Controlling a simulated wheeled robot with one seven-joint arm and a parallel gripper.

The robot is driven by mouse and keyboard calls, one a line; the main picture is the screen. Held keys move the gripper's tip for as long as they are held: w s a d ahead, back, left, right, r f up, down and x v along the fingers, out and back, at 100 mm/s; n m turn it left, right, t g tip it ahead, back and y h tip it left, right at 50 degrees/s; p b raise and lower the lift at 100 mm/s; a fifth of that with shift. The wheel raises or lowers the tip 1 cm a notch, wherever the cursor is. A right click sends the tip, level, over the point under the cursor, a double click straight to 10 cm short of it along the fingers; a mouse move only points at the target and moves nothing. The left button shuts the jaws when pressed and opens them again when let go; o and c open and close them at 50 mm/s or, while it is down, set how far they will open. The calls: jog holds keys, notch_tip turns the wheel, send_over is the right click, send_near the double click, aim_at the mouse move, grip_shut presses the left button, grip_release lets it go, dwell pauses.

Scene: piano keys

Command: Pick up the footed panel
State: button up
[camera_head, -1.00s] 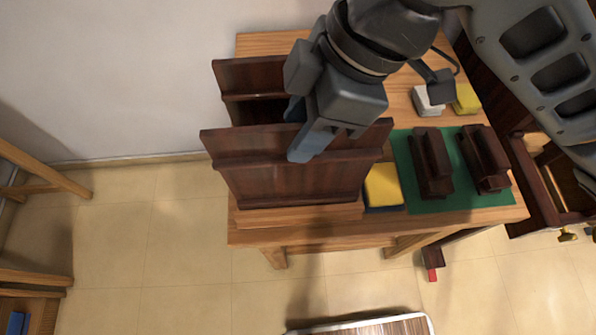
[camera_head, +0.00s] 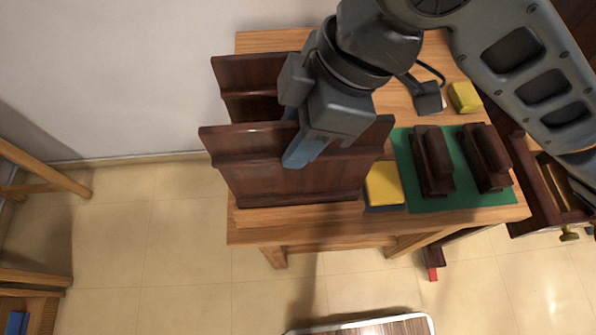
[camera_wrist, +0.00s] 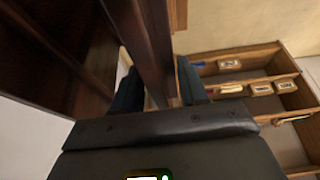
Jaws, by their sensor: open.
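Two dark brown wooden panels stand upright on the wooden table in the head view. The front panel (camera_head: 310,185), with a ledge along its upper part, is taken as the footed panel; the back panel (camera_head: 240,78) stands behind it. My gripper (camera_head: 297,158) is at the front panel's top edge, with one finger visible on its near side. In the wrist view my gripper (camera_wrist: 158,90) is open, with a finger on each side of the dark panel (camera_wrist: 150,40). The far finger is mostly hidden in the head view, and contact cannot be told.
On the table (camera_head: 240,232), right of the panel, are a yellow-topped block (camera_head: 384,184) and a green mat (camera_head: 425,203) bearing two dark wooden pieces (camera_head: 433,160). A yellow block (camera_head: 464,97) lies behind. An open drawer (camera_head: 545,195) is at right.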

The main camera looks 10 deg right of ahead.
jog(key=shift+c, duration=0.4)
grip_shut()
